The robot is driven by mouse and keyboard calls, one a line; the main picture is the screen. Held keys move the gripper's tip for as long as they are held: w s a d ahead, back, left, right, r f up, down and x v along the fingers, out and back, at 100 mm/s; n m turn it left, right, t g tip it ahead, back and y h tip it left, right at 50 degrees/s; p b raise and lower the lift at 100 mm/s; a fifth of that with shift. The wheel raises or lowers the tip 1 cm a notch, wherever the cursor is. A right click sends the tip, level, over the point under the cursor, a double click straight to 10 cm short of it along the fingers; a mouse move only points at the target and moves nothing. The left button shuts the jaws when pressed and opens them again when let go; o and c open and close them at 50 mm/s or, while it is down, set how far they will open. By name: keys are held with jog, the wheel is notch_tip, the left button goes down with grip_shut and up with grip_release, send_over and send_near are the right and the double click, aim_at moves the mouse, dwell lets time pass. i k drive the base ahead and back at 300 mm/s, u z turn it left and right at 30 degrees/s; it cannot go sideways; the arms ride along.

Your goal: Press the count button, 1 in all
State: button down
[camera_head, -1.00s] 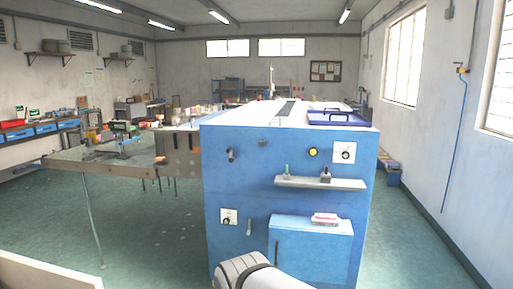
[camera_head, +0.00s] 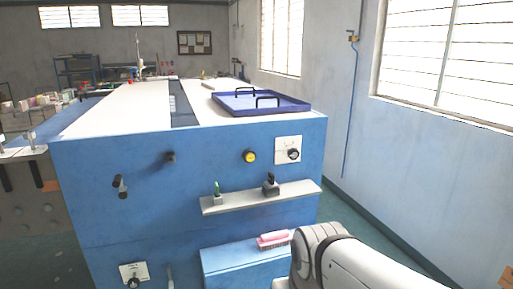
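A round yellow button (camera_head: 249,156) with a dark rim sits on the upper front face of the blue cabinet (camera_head: 215,160). I cannot read a label that says whether it is the count button. To its right is a white plate with a black knob (camera_head: 292,154). A dark knob (camera_head: 169,158) and a dark lever-like fitting (camera_head: 120,186) are to its left. A white link of my arm shows at the lower right, in front of the cabinet's lower right part. My gripper is not in view.
A grey shelf (camera_head: 240,202) juts out below the button, holding a small green item (camera_head: 217,189) and a black one (camera_head: 270,183). A pink brush-like item (camera_head: 273,240) lies on a lower blue box (camera_head: 240,262). A blue tray (camera_head: 230,102) is on top. A wall stands at right.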

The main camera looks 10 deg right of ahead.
aim_at(249, 156)
jog(key=z, duration=0.35)
jog(key=i, duration=0.65)
jog(key=z, duration=0.35)
jog(key=k, duration=0.5)
jog(key=u, duration=5.55)
jog(key=k, duration=0.5)
jog(key=z, duration=5.65)
